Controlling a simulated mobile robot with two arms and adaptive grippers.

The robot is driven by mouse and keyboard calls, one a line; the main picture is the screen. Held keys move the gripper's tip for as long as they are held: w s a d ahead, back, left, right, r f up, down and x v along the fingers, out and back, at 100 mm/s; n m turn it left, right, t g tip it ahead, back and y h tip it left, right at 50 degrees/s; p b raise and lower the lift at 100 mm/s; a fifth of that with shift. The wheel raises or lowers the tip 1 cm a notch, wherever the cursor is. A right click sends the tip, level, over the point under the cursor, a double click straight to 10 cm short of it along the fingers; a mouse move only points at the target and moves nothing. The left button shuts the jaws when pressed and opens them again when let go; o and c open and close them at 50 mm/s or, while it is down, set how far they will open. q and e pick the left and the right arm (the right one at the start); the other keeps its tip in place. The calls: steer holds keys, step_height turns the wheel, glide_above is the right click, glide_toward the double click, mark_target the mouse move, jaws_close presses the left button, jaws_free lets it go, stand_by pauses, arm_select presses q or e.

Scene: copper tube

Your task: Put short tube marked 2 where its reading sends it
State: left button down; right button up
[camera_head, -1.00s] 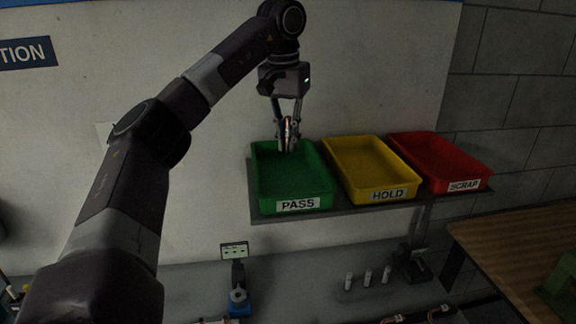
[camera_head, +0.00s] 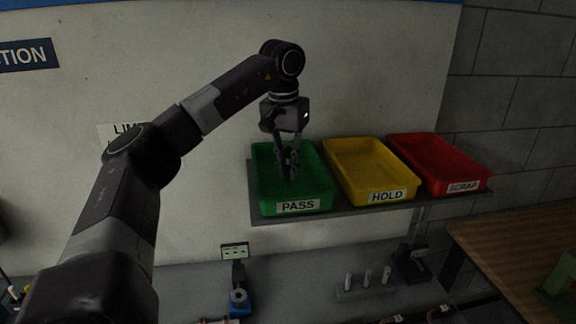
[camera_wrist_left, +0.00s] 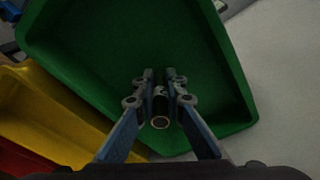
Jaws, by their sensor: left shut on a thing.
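My left gripper (camera_head: 289,172) is down inside the green PASS bin (camera_head: 297,207) in the head view. In the left wrist view its fingers (camera_wrist_left: 161,92) are shut on a short tube (camera_wrist_left: 160,122), whose round open end faces the camera. The green bin floor (camera_wrist_left: 130,45) spreads out beyond the fingertips. I cannot tell whether the tube touches the floor, and its mark is not readable. The yellow HOLD bin (camera_head: 387,196) and the red SCRAP bin (camera_head: 462,186) stand to the right and look empty. My right gripper is not in view.
The bins sit on a grey shelf (camera_head: 345,207) above a grey bench. On the bench are a blue device (camera_head: 238,298) with a small display (camera_head: 235,251), several white posts (camera_head: 367,279) and copper tubes (camera_head: 433,313). A wooden table (camera_head: 505,235) stands at the right.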

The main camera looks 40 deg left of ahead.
arm_select(q)
steer(key=shift+f, duration=0.15)
steer(key=c, duration=2)
jaws_free()
steer(key=shift+r, duration=0.5)
steer(key=r, duration=0.4)
steer(key=s+r, duration=0.1)
steer(key=r, duration=0.6)
steer(key=shift+s+d+r, duration=0.15)
steer(key=shift+d+r, duration=0.05)
steer(key=shift+r, duration=0.15)
steer(key=shift+f, duration=0.1)
